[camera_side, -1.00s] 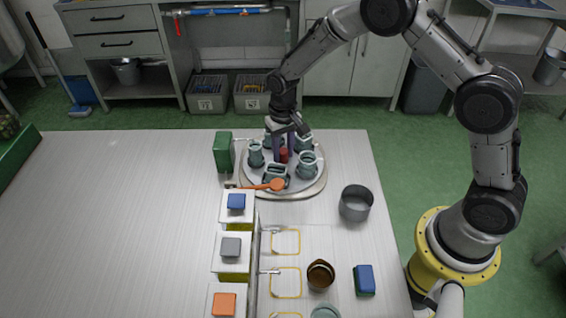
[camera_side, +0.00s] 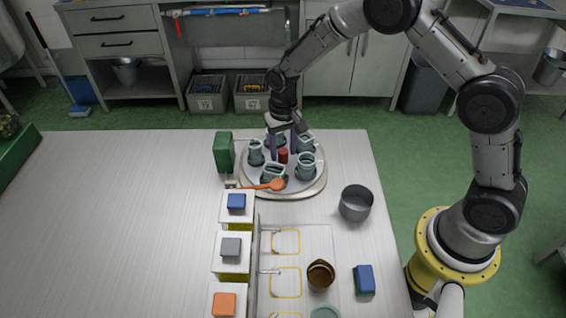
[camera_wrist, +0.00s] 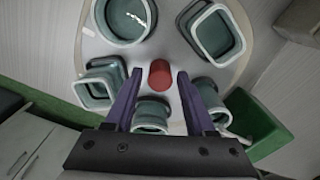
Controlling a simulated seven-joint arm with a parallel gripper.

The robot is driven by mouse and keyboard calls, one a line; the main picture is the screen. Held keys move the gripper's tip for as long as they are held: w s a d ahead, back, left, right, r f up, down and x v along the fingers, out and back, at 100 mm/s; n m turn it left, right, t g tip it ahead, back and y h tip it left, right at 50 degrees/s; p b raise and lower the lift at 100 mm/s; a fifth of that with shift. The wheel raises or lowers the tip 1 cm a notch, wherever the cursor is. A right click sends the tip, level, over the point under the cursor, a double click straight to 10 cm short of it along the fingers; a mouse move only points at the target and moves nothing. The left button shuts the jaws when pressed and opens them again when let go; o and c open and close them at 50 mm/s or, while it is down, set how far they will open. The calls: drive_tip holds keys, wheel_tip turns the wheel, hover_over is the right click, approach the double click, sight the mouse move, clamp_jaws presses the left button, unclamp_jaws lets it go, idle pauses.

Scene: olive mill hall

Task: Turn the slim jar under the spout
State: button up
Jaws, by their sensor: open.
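Several grey-green jars stand on a round turntable (camera_side: 300,191) with a red knob (camera_side: 283,156) at its centre, also seen in the wrist view (camera_wrist: 160,74). The narrowest looks to be the upright jar (camera_side: 256,154) at the left, probably the slim jar. A green block (camera_side: 222,152) stands left of the turntable, with a thin spout (camera_side: 243,139) reaching right from its top. The slim jar is near the spout's end; exact alignment is unclear. My gripper (camera_wrist: 159,77) is open, its purple fingers on either side of the knob with gaps visible.
An orange spoon-like piece (camera_side: 277,184) lies at the turntable's front edge. A grey pot (camera_side: 356,203) stands to the right. In front are white-topped blocks (camera_side: 231,265), a brown cup (camera_side: 320,275) and a blue block (camera_side: 364,280). The table's left half is clear.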

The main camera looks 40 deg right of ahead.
sight(283, 151)
wheel_tip(283, 151, up, 7)
drive_tip(key=shift+r, duration=0.15)
